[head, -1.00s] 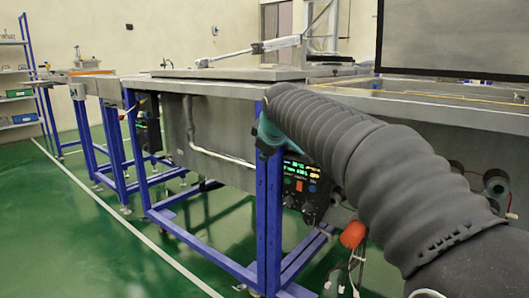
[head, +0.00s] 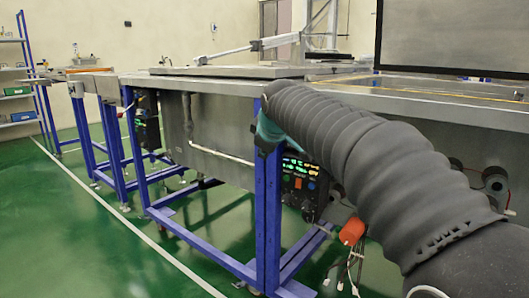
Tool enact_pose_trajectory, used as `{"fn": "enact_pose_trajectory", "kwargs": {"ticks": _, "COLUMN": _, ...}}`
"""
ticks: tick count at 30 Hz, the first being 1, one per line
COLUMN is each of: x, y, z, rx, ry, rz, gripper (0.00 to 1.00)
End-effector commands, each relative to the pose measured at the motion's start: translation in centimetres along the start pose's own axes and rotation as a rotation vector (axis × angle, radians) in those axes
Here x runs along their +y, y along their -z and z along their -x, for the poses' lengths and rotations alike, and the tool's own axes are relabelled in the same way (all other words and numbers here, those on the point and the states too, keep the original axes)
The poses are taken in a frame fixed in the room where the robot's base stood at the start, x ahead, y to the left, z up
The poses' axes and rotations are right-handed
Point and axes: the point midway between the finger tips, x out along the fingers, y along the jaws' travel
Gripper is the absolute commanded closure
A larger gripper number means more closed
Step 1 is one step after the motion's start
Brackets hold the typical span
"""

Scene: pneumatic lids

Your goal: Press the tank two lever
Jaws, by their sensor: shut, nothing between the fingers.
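My arm, in a dark grey ribbed sleeve, reaches from the lower right towards the front of the steel tank (head: 215,115). Its teal end part shows beside the blue front leg. My gripper and its fingers are not visible; the arm's end and sleeve hide that area. A black control box (head: 303,187) with a lit display and coloured buttons hangs below the tank edge, just right of the leg and partly behind my arm. A second dark control box (head: 148,127) hangs farther left. I cannot make out a tank two lever on either box.
A flat lid (head: 232,71) with a metal arm (head: 250,47) lies on the tank top. A dark raised panel (head: 455,37) stands at the right. An orange part (head: 352,231) and loose cables hang under the tank. The green floor (head: 80,240) at left is clear.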

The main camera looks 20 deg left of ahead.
Motion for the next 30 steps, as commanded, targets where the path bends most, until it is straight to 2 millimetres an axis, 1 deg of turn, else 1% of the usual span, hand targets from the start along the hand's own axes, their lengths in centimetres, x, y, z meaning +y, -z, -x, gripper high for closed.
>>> {"fn": "enact_pose_trajectory", "kwargs": {"ticks": 8, "x": 0.1, "y": 0.1, "z": 0.1, "rx": 0.0, "ry": 0.0, "rz": 0.0, "gripper": 1.0}}
{"fn": "enact_pose_trajectory", "kwargs": {"ticks": 20, "x": 0.9, "y": 0.8, "z": 1.1, "rx": 0.0, "ry": 0.0, "rz": 0.0, "gripper": 1.0}}
{"fn": "enact_pose_trajectory", "kwargs": {"ticks": 30, "x": 0.9, "y": 0.7, "z": 1.1, "rx": 0.0, "ry": 0.0, "rz": 0.0, "gripper": 1.0}}
